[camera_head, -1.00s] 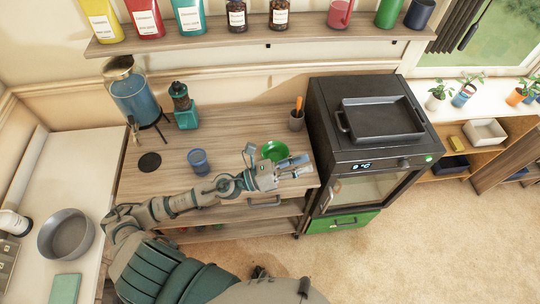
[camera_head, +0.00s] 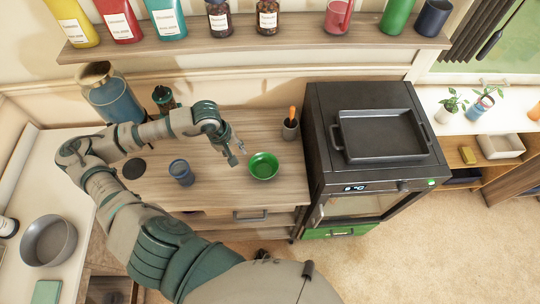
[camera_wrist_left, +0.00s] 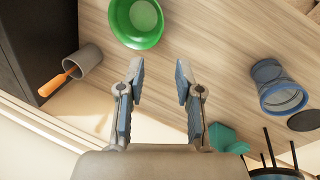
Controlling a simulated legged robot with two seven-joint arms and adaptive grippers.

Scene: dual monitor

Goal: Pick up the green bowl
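The green bowl (camera_head: 263,166) sits upright on the wooden counter (camera_head: 225,190), left of the black oven. My left gripper (camera_head: 237,155) is above the counter, just left of the bowl and pointing down. In the left wrist view the bowl (camera_wrist_left: 137,22) lies beyond the fingertips, toward the top, with its near rim close to the fingers but apart from them. The left gripper (camera_wrist_left: 160,82) has its two fingers spread with nothing between them. My right gripper is not in view.
A blue cup (camera_head: 181,173) stands left of the bowl, and a grey cup with an orange-handled tool (camera_head: 290,128) stands behind it. The black oven (camera_head: 375,165) with a tray on top bounds the right side. A blue dispenser (camera_head: 112,98) stands at the back left.

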